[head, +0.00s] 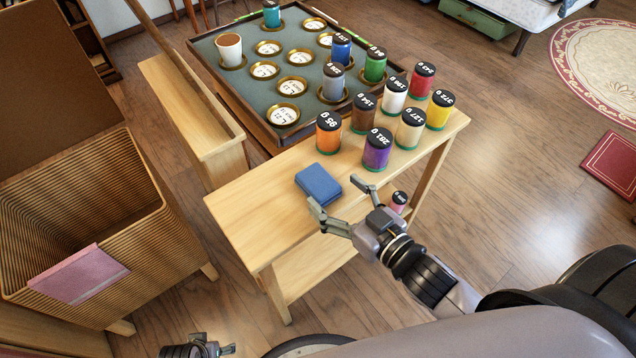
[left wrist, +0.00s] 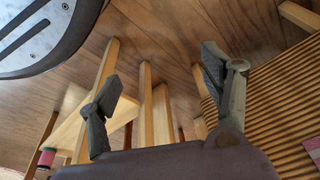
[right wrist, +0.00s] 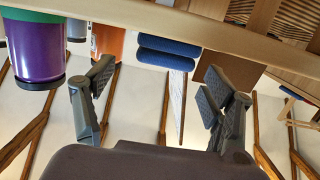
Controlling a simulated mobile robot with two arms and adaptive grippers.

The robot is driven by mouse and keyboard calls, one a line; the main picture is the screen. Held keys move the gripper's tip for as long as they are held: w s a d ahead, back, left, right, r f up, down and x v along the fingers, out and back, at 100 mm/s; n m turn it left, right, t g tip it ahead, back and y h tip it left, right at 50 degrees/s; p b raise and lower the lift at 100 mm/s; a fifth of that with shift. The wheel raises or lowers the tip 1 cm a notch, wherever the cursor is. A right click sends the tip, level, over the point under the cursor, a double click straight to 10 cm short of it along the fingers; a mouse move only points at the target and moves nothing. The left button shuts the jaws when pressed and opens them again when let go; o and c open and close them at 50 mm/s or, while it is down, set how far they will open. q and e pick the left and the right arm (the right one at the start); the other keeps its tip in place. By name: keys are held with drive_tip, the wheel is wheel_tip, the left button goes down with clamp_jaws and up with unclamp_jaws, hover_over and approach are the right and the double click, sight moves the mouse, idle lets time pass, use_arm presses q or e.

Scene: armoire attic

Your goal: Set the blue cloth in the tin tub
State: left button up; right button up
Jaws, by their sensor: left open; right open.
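The blue cloth (head: 318,183), a folded pad, lies on the wooden bench top. It also shows in the right wrist view (right wrist: 167,50), beyond the fingers. My right gripper (head: 338,194) is open and empty at the bench's near edge, close to the cloth, with its fingers pointing toward it. My left gripper (head: 216,348) shows partly at the bottom of the head view. In the left wrist view it is open and empty (left wrist: 162,82). A ribbed brown tub-like bin (head: 110,257) stands at the left; I cannot tell if it is tin. No other tub is visible.
Several labelled cans, such as a purple one (head: 377,152) and an orange one (head: 328,134), stand on the bench (head: 256,213) past the cloth. A pink cloth (head: 78,275) hangs over the bin's rim. A dark tray (head: 208,50) with cans and discs lies behind.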

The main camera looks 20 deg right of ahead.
sight(316, 178)
drive_tip(key=shift+x, duration=0.75)
drive_tip(key=shift+b+x, duration=0.35)
drive_tip(key=shift+x, duration=1.95)
use_arm(q)
drive_tip(key=shift+w+r, duration=0.25)
drive_tip(key=shift+r, duration=1)
use_arm(e)
drive_tip(key=shift+s+a, duration=0.1)
drive_tip(key=c, duration=1.4)
drive_tip(key=shift+o, duration=0.2)
drive_tip(key=shift+r, duration=0.1)
